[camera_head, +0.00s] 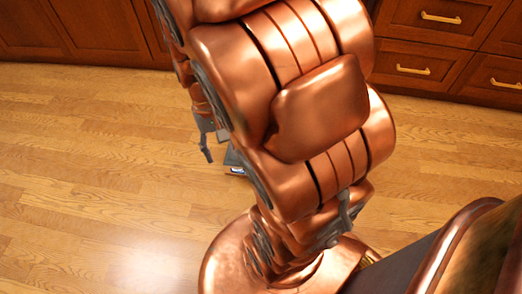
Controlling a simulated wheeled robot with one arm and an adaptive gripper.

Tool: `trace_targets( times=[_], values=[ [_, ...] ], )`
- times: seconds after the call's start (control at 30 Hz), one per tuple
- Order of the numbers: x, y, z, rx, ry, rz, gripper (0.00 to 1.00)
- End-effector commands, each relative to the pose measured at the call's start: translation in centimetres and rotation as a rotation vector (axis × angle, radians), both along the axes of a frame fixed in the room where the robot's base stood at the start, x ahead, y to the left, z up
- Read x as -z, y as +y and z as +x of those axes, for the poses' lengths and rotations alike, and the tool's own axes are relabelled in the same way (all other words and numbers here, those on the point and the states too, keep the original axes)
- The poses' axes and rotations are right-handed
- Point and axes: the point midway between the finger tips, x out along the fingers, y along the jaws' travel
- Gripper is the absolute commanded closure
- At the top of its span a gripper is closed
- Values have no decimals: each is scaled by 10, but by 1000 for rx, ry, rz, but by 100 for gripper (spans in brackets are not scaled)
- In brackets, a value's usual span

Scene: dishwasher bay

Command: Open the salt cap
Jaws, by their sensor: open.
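The salt cap is not visible in this view, and no dishwasher interior shows. My gripper (208,146) shows only in part, as a small grey finger sticking out at the left of my copper arm, over the wood floor. It is open. The rest of it is hidden behind my arm links. I see nothing between or touching the visible finger.
Light wood floor (95,165) lies clear on the left. Dark wooden cabinets (85,30) stand along the back left. Wooden drawers with brass handles (425,60) stand at the back right. My large copper arm blocks the middle of the view.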

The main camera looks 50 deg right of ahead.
Motion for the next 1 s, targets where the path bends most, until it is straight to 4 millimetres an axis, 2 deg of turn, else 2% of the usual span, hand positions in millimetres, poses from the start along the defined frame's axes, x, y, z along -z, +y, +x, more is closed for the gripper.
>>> trace_targets(
  times=[0.03, 0.2, 0.5, 0.8, 1.0],
  values=[
    [17, -13, 12, 40, -1, -7, 46],
    [58, -55, 50, 158, -36, -35, 46],
    [145, -138, 99, 336, -84, -87, 46],
    [247, -218, 120, 487, -129, -130, 46],
    [304, -255, 123, 561, -157, -147, 46]
  ],
)
